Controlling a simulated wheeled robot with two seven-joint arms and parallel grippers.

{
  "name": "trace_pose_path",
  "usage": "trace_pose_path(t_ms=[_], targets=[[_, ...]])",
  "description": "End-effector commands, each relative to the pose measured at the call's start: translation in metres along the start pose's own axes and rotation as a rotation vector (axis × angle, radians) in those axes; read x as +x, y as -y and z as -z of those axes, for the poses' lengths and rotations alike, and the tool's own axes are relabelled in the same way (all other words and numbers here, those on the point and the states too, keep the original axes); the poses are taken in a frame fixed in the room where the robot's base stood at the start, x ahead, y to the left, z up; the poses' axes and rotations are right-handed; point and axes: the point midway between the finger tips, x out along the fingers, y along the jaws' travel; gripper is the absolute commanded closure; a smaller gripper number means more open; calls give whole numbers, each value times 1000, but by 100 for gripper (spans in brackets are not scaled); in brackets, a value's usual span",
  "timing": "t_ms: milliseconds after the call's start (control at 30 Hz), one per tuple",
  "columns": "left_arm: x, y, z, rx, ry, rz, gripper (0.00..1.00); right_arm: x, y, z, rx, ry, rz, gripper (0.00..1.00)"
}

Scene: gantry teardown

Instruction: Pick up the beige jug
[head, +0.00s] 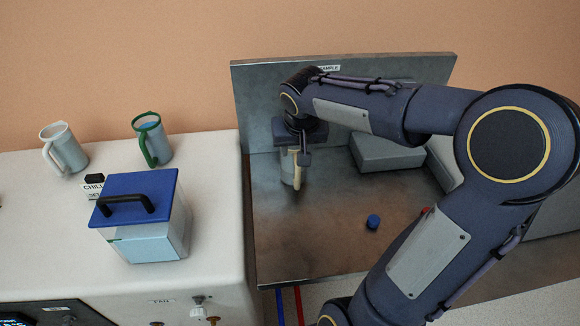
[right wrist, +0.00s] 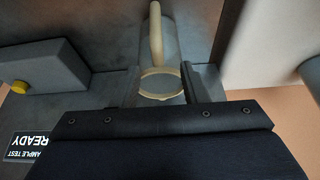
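The beige jug (head: 288,170) is a grey-bodied vessel with a beige handle and rim. It stands upright on the dark metal bench tray at its back left. My right gripper (head: 304,158) points down over it and partly hides its top. In the right wrist view the jug (right wrist: 158,83) shows its round beige rim between the two fingers (right wrist: 161,82), with the handle pointing away from the gripper. The fingers are apart, one on each side of the rim; firm contact cannot be made out. My left gripper is not in view.
The metal tray (head: 310,250) has a raised back wall. A grey block (head: 385,153) and a small blue cap (head: 373,222) are right of the jug. On the white counter (head: 50,220) at left stand a blue-lidded box (head: 145,240), a white-handled mug (head: 64,148) and a green-handled mug (head: 153,140).

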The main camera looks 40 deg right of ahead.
Motion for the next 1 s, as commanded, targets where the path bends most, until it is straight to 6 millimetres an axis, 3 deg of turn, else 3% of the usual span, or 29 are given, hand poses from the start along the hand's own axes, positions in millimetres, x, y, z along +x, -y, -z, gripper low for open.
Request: trace_pose_path(t_ms=[233,533,833,1000], targets=[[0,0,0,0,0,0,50,35,-2,-1,1,4,0,60],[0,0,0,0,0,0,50,38,-2,-1,0,1,0,61],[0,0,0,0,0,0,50,38,-2,-1,0,1,1,100],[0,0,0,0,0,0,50,37,-2,-1,0,1,1,100]])
